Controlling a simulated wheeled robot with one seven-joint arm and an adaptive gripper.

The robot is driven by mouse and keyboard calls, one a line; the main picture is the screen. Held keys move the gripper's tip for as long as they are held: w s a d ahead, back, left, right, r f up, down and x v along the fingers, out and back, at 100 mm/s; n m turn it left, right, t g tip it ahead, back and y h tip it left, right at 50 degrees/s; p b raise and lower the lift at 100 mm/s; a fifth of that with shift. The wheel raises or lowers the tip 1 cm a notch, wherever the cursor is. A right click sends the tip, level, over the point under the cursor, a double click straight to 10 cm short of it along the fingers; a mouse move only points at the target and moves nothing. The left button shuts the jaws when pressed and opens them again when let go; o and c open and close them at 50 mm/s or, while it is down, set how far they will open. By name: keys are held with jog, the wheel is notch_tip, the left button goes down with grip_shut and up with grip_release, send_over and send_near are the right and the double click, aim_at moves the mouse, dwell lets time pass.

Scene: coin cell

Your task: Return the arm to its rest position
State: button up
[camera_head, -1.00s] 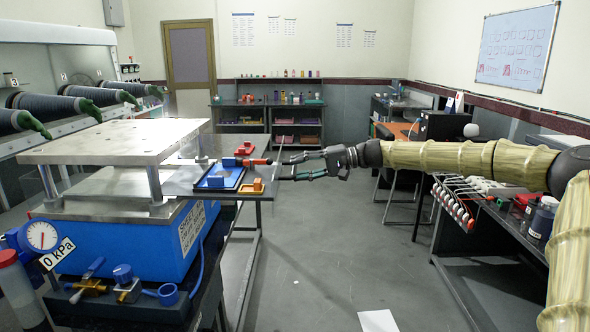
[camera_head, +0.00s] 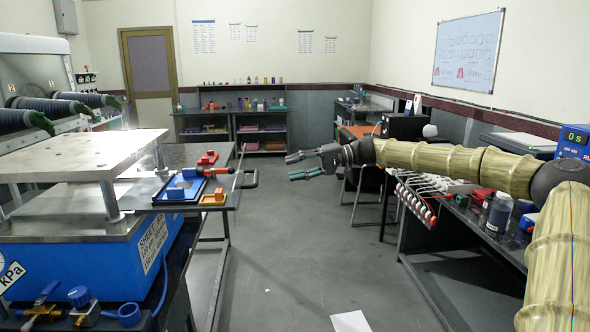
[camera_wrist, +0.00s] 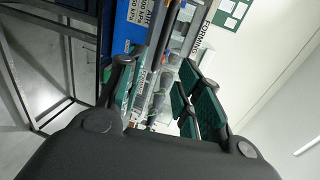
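My gripper (camera_head: 289,167) is on the end of my outstretched arm, which reaches in from the right in the head view. Its two fingers are apart, with nothing between them. It hangs over the open floor, to the right of the dark table's edge and clear of it. In the wrist view the gripper's green-padded fingers (camera_wrist: 160,88) are spread wide, with only background in the gap.
On the dark table (camera_head: 160,205) are a blue tray (camera_head: 178,189), an orange block (camera_head: 213,198), a red block (camera_head: 207,158) and an orange-and-black handled tool (camera_head: 216,171). A blue press (camera_head: 90,260) stands left. A bench with a rack (camera_head: 415,200) stands right.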

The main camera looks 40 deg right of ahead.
jog(key=shift+a, duration=0.15)
jog(key=s+a+f+g+h, duration=0.1)
jog(key=a+f+h, duration=0.1)
jog(key=a+f, duration=0.8)
jog(key=s+a+f+g+h, duration=0.1)
jog(key=a+f+g+h, duration=0.15)
jog(key=a+f, duration=0.8)
jog(key=s+a+f+g+h, duration=0.1)
jog(key=s+a+f+h, duration=0.2)
jog(key=f, duration=1.3)
jog(key=s+a+f+n+g+h, duration=0.15)
jog(key=s+a+f, duration=0.25)
jog(key=s+f, duration=0.45)
jog(key=s+a+f+g+h, duration=0.1)
jog(key=s+a+f+h, duration=0.15)
jog(key=s+f, duration=0.65)
jog(key=s+f+n+h, duration=0.1)
jog(key=s+f+n, duration=0.1)
jog(key=s, duration=1)
jog(key=s+a+f+n+g+h, duration=0.1)
jog(key=s+f, duration=0.4)
jog(key=s, duration=0.7)
jog(key=shift+s+a+f+n, duration=0.2)
jog(key=shift+a+n, duration=0.1)
jog(key=shift+n, duration=0.35)
